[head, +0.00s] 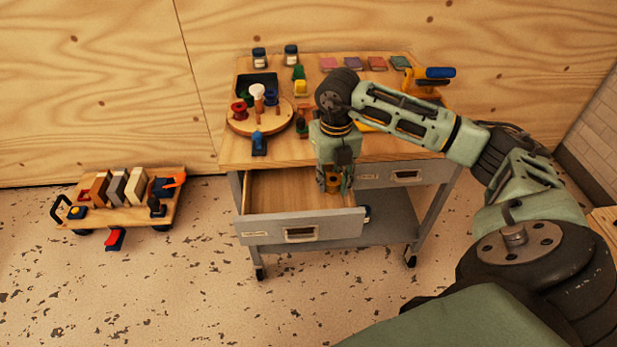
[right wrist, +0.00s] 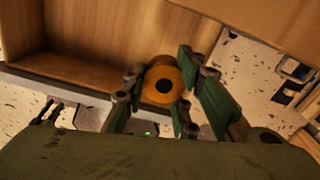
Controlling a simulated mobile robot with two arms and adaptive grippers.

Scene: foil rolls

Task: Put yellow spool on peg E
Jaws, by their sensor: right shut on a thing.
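The yellow spool (right wrist: 162,84) sits between the green fingers of my right gripper (right wrist: 155,98) in the right wrist view, with its dark centre hole facing the camera. In the head view my right gripper (head: 334,183) points down, shut on the spool, at the right side of the open drawer (head: 275,188). The round wooden peg board (head: 243,125) stands on the cart top to the left, with a red spool (head: 239,110), a white spool (head: 257,91) and a blue spool (head: 271,98) on or at its pegs. I cannot read peg letters, so peg E is not identifiable. My left gripper is out of view.
A dark tray (head: 258,80), two jars (head: 291,54), colored pads (head: 352,64) and a blue-and-yellow tool (head: 433,73) are on the cart top (head: 228,150). A blue object (head: 259,142) stands before the peg board. A wooden trolley (head: 120,212) is on the floor at left.

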